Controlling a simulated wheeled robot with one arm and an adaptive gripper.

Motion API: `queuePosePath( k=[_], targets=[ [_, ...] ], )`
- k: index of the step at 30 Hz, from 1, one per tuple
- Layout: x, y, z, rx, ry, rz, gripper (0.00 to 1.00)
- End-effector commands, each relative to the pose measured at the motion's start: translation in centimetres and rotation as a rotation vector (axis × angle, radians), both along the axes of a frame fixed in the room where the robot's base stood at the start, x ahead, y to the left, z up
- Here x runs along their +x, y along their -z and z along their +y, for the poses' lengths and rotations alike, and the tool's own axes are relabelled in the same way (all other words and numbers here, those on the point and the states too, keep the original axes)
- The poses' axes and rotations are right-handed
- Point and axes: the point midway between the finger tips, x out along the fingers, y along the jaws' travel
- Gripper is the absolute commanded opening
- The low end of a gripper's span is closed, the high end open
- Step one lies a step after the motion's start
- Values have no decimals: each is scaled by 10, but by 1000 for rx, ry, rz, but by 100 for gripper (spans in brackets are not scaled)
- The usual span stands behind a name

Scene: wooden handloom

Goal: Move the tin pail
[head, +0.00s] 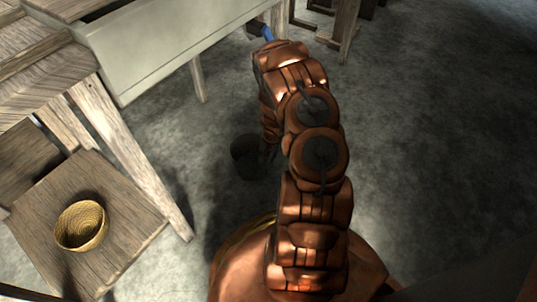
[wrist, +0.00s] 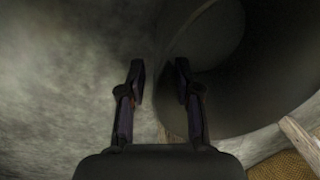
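The tin pail (head: 244,160) is a dark round vessel on the grey floor, left of my arm in the head view. In the wrist view the pail (wrist: 265,75) fills the upper right, its curved wall and dark inside close to the camera. My gripper (wrist: 161,78) is open, its two dark fingers apart. The left finger shows over floor and the right finger over the pail, with the pail's near edge between them. I cannot tell whether either finger touches it. In the head view my gripper (head: 270,150) is mostly hidden by my arm, at the pail's right side.
A pale panel (head: 165,45) and wooden legs stand above the pail. The floor at right is clear.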

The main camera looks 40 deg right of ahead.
Motion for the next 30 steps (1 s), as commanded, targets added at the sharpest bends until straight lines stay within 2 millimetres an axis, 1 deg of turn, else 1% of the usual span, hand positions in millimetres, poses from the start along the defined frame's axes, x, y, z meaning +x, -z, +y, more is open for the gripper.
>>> queuePosePath(
  k=[9, 18, 19, 30],
  targets=[
    [0, 1, 0, 0, 1, 0, 33],
    [0, 1, 0, 0, 1, 0, 2],
    [0, 1, 0, 0, 1, 0, 0],
    [0, 1, 0, 0, 1, 0, 0]
  ],
)
